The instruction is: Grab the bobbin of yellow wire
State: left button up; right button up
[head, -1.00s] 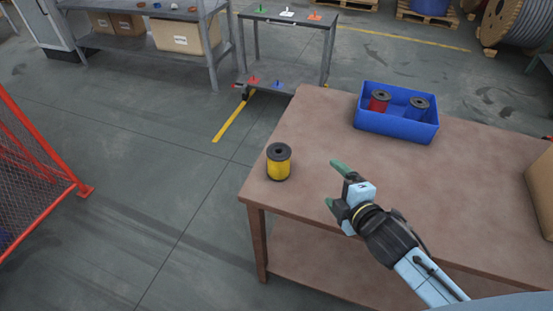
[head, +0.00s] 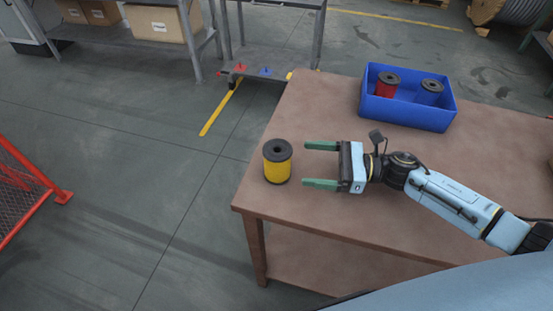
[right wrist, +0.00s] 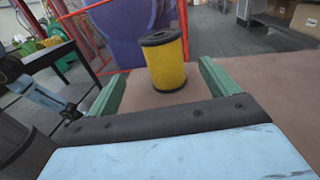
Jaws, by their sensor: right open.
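The bobbin of yellow wire (head: 277,162) stands upright near the left corner of the brown table, with black flanges at top and bottom. My right gripper (head: 321,165) is open and empty just to the right of it, its two green fingers pointing left at the bobbin. In the right wrist view, the yellow bobbin (right wrist: 164,62) stands ahead, between the lines of the two green fingers (right wrist: 160,88) and beyond their tips. The fingers do not touch it. My left gripper is not in the head view.
The table's left edge is close to the yellow bobbin. A red mesh fence (head: 22,200) stands on the floor at left.

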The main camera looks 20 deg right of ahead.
aim_at(269, 156)
jog(key=x, duration=0.5)
jog(key=shift+a, duration=0.1)
jog(key=shift+w+p+x, duration=0.25)
jog(key=shift+p+x, duration=0.15)
jog(key=shift+x, duration=2.4)
jog(key=shift+c, duration=0.4)
jog(key=shift+r, duration=0.1)
jog(key=c, duration=1.2)
